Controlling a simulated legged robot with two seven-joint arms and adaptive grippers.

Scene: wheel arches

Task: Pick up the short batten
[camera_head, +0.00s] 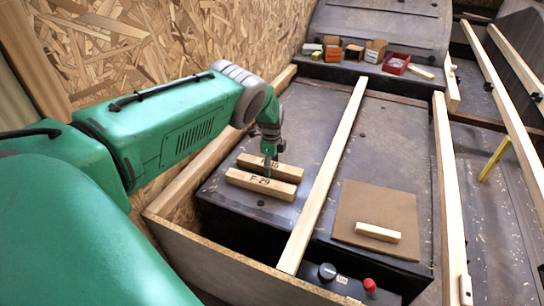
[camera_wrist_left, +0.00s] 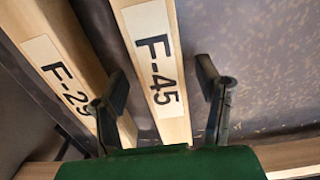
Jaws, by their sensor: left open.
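Two short wooden battens lie side by side on the dark wheel-arch top. The nearer one (camera_head: 235,178) is labelled F-29, and it also shows in the left wrist view (camera_wrist_left: 48,32). The farther one (camera_head: 290,173) is labelled F-45 and also shows in the left wrist view (camera_wrist_left: 146,20). My left gripper (camera_head: 268,168) is over these battens. In the left wrist view its open fingers (camera_wrist_left: 163,80) are on either side of the F-45 batten, with the F-29 batten beside the left finger. Contact cannot be told. A smaller pale wood piece (camera_head: 377,232) lies on a brown board.
The brown board (camera_head: 390,205) lies to the right, past a long wooden rail (camera_head: 330,165). Small boxes (camera_head: 352,53) and a red tray (camera_head: 396,64) stand at the back. An OSB wall (camera_head: 180,40) rises at the left.

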